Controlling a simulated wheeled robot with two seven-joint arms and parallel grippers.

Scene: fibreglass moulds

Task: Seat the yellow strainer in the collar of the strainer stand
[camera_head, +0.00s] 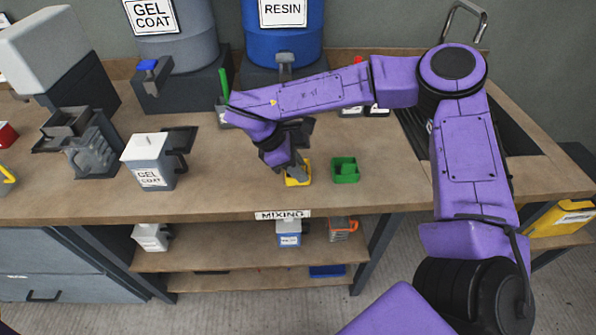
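The yellow strainer appears to be the small yellow piece (298,182) near the front edge of the bench, just above the MIXING label. My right gripper (299,171) points down at it from above, and its dark fingers overlap the yellow piece. I cannot tell whether the fingers are shut on it or only beside it. My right forearm crosses the bench behind and hides part of it. I cannot make out the strainer stand or its collar for certain. My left gripper is not in view.
A green container (345,170) stands close right of the yellow piece. A GEL COAT can (148,162) and a grey device (84,150) stand left. GEL COAT (180,40) and RESIN (283,38) drums stand behind. Bench (225,190) is clear left of the gripper.

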